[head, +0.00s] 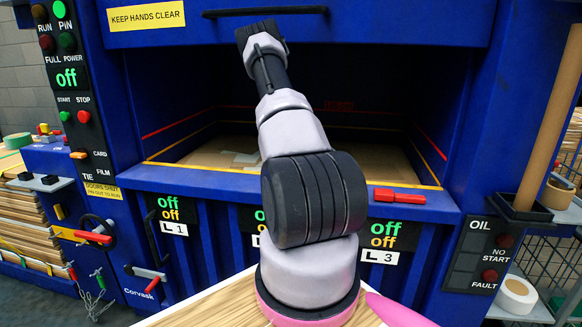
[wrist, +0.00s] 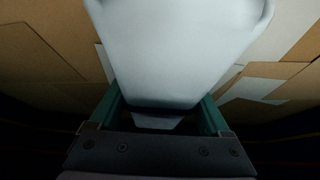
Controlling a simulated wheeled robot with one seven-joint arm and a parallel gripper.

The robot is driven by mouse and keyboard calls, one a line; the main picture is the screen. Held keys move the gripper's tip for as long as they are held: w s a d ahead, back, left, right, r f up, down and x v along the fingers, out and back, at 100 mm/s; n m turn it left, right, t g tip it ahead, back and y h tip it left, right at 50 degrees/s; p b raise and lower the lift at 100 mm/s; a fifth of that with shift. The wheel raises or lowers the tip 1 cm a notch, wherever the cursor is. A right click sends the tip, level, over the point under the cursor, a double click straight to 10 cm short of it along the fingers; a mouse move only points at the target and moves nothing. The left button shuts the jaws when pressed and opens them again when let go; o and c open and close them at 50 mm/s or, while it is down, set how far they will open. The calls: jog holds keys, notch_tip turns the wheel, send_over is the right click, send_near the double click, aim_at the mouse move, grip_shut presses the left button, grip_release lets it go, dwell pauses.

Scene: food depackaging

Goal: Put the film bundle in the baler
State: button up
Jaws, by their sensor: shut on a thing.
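The film bundle (wrist: 175,45) is a smooth pale grey-white mass in the wrist view. My gripper (wrist: 160,98) is shut on it, with a green finger on each side. Flat brown cardboard (wrist: 40,55) lies beyond the bundle. The blue baler (head: 150,180) fills the head view, its dark chamber open at the front. My arm reaches up across the opening. My gripper and the bundle are hidden behind the arm in the head view. The bundle's height above the cardboard is unclear.
The chamber floor (head: 360,163) holds flat cardboard with a few pale pieces. A yellow-edged sill runs along the front, with a red handle (head: 399,196) on it. A brown tube (head: 548,115) stands at the right. Stacked cardboard (head: 30,230) is at the left.

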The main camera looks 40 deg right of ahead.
jog(key=shift+f, duration=2.75)
jog(key=o, duration=1.4)
jog(key=shift+f, duration=0.1)
jog(key=shift+o, duration=0.2)
jog(key=shift+w, duration=0.1)
